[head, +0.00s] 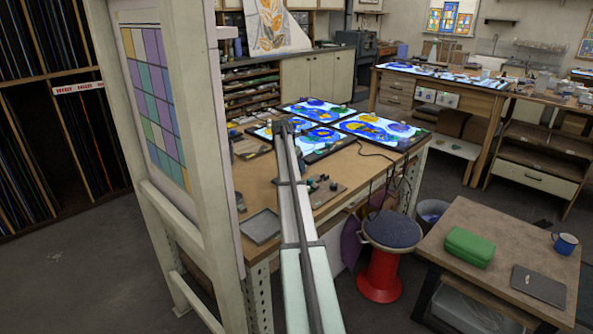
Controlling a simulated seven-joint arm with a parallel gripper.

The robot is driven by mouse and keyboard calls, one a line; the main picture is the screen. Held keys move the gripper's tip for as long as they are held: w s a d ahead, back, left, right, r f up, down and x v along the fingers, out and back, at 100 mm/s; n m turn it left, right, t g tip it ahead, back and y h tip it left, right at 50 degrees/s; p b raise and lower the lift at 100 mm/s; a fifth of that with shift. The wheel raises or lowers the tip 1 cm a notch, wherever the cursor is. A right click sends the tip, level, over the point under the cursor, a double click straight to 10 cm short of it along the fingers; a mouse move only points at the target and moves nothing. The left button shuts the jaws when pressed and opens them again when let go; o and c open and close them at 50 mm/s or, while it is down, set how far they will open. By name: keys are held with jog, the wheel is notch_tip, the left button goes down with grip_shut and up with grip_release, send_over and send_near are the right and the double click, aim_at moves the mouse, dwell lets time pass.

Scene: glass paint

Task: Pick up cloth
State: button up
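I cannot make out a cloth for certain. My pale arm runs up the middle of the head view, over the brown-topped workbench (262,183), and ends in a dark part above it. No gripper fingers can be made out there. Lit blue, white and yellow glass panels (372,127) lie at the far end of this bench. A flat grey tray (261,227) lies near its front left corner, and small dark items lie on a board (326,191) to the right of my arm.
A wooden easel (200,150) with a coloured glass panel stands close on the left. A red stool (381,275) stands right of the bench. A low table (505,228) holds a green case-like object (470,247), a dark flat notebook-like item (539,286) and a blue mug (565,243).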

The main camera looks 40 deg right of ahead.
jog(key=c, duration=0.6)
jog(key=shift+r, duration=0.1)
notch_tip(320, 180, up, 10)
dwell(0.4)
